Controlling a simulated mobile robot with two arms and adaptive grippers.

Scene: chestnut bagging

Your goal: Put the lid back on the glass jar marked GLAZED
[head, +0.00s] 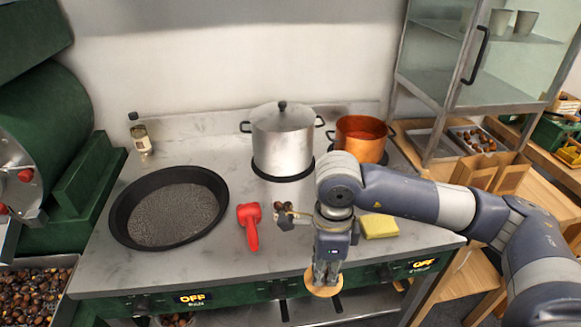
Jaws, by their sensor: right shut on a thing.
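My right gripper (325,272) comes in from the right and points down over the front edge of the stove counter. It is shut on a round, light wooden disc (323,289), which looks like a lid. The fingers cover part of the disc. No jar with a readable GLAZED mark shows in the head view. A small glass container with a dark top (140,139) stands at the back left of the counter; its label is too small to read. My left gripper is not in view.
A wide black pan (122,222), a red tool (250,226), a steel pot (282,145), a copper pot (361,143) and a yellow sponge (379,224) are on the counter (190,268). A glass-fronted cabinet (500,70) stands right. Bare counter lies front left.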

